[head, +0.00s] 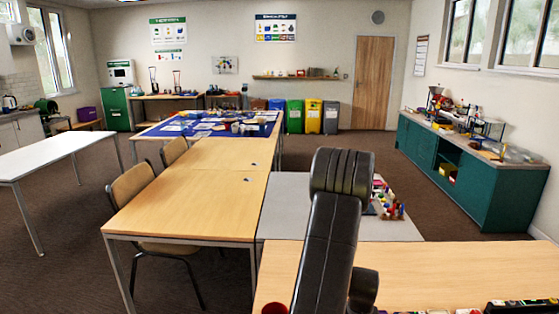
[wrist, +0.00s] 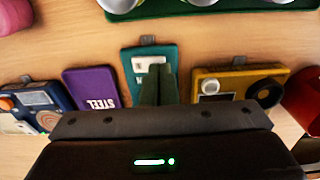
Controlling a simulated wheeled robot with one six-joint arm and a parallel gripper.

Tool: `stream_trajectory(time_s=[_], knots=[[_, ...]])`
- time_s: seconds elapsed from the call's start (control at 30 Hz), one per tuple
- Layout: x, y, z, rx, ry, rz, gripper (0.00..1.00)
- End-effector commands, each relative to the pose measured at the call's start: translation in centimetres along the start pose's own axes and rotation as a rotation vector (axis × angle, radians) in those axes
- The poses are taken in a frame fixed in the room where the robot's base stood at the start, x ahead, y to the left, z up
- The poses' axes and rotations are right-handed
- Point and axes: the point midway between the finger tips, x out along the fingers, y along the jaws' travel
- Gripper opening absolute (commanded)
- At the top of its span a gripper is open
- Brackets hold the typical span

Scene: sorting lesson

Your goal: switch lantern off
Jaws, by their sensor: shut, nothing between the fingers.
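In the wrist view, my gripper (wrist: 158,72) is shut and empty, with its fingertips over a teal flat case (wrist: 138,60) that has white panels. The fingers hide part of this case, and I cannot tell whether they touch it. To its right lies a yellow device (wrist: 222,76) with a silver knob and a dark round part, possibly the lantern. I cannot tell for sure which thing is the lantern, or whether any light is on. In the head view my arm hides much of the near table, and my gripper does not show.
A purple case (wrist: 92,92) marked STEEL and a blue device (wrist: 38,100) lie left of the fingers. A red object (wrist: 303,98) is at the right edge. A green tray (wrist: 250,10) with round metal things lies beyond. The long wooden table (head: 190,200) is mostly bare.

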Motion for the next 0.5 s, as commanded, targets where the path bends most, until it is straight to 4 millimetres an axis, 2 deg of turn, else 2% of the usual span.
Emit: stream_trajectory(time_s=[0.5], knots=[[0.86,0.0,0.0,0.0,0.0,0.0,0.0]])
